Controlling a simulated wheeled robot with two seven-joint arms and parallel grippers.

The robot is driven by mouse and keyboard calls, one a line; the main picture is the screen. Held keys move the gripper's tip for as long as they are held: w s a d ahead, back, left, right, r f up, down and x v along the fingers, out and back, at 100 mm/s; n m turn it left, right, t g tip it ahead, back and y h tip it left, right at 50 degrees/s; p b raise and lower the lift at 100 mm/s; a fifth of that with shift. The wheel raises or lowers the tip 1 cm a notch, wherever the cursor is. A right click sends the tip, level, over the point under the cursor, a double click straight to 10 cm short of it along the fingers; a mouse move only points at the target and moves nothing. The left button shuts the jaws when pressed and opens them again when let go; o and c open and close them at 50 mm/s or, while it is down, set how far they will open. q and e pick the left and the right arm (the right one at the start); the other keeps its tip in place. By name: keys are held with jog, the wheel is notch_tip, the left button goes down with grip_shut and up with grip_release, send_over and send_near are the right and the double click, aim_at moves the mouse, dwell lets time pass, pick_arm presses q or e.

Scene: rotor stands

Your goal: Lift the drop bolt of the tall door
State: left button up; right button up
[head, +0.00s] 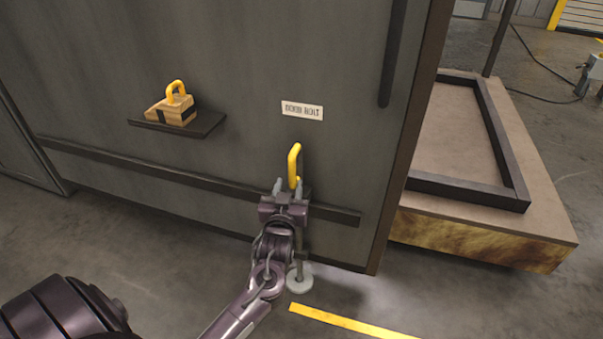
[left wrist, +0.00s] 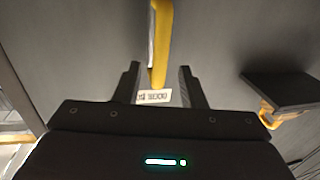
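The tall grey door (head: 240,60) fills the left and middle of the head view. The drop bolt's yellow handle (head: 295,160) stands upright low on the door, below a white label. Its rod (head: 300,245) runs down to a pale round floor plate (head: 299,278); my gripper and arm hide its middle. My left gripper (head: 288,184) is at the handle's lower part. In the left wrist view, the fingers (left wrist: 159,70) are open, with the yellow handle (left wrist: 160,45) between them and gaps showing on both sides. My right gripper is not in view.
A wooden wedge (head: 173,110) with a yellow grip sits on a small dark door shelf (head: 200,127), left of the bolt. A low platform (head: 485,232) with a dark frame stands right of the door. A yellow floor line (head: 350,322) lies in front.

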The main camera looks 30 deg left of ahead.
aim_at(291, 174)
pick_arm(q)
jog(key=b+x, duration=0.1)
jog(key=x, duration=0.5)
jog(key=shift+w+a, duration=0.15)
jog(key=shift+w, duration=0.1)
grip_shut()
